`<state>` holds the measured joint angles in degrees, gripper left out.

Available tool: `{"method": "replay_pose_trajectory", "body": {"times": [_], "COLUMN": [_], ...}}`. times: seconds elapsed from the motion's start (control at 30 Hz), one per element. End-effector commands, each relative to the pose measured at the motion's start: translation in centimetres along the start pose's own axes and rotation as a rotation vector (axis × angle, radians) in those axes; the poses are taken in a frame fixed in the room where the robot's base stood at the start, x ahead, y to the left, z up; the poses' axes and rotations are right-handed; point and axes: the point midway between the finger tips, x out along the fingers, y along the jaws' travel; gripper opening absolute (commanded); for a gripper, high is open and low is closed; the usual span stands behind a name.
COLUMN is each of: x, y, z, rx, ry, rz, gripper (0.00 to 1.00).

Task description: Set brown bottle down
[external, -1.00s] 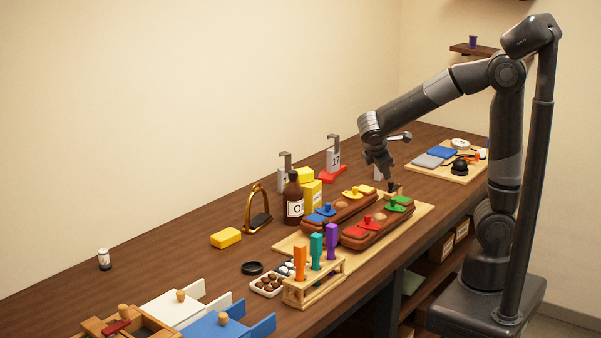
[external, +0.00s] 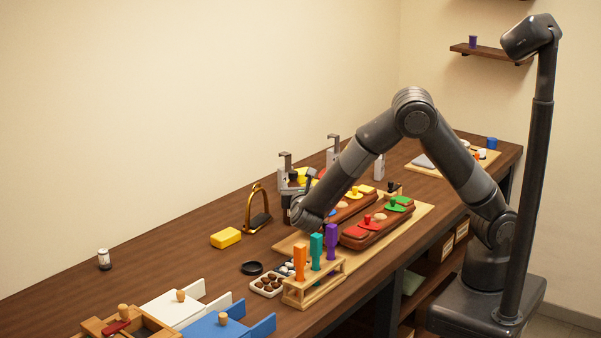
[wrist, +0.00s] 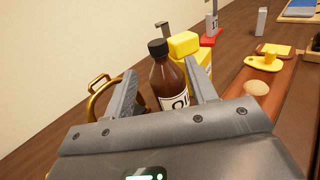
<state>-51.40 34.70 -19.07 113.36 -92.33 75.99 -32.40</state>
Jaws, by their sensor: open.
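The brown bottle (wrist: 167,77) has a black cap and a white label. It stands upright on the wooden bench. My gripper (wrist: 160,72) is open, and the bottle shows between its two fingers in the wrist view. The bottle's lower part is hidden behind the gripper body, so I cannot tell whether it lies fully between the fingertips or just beyond them. In the external view my gripper (external: 291,192) is low at the bottle's place, and my wrist hides most of the bottle.
A yellow container (wrist: 184,45) stands close behind the bottle. A brass stirrup (external: 257,209) stands to the left. Brown saddle-like pieces with coloured parts (external: 378,226) and a rack of coloured-handled tools (external: 316,275) are nearby. A yellow block (external: 226,238) lies further left.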

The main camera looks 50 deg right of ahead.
Motion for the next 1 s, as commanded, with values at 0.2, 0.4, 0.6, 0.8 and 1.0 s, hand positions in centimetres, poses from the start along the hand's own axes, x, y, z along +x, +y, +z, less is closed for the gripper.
{"method": "replay_pose_trajectory", "body": {"times": [0.2, 0.4, 0.6, 0.8, 1.0], "x": [3.3, 5.3, 7.6, 10.2, 10.3], "y": [-0.1, -0.1, 0.1, 0.2, 0.2], "z": [0.0, 0.0, 0.1, 0.1, 0.1], "rx": [0.002, 0.002, 0.003, 0.002, 0.003], "ry": [0.002, 0.003, 0.002, 0.003, 0.003], "rz": [-0.005, -0.003, -0.005, -0.004, -0.002], "gripper": [0.52, 0.52, 0.52, 0.52, 0.52]}}
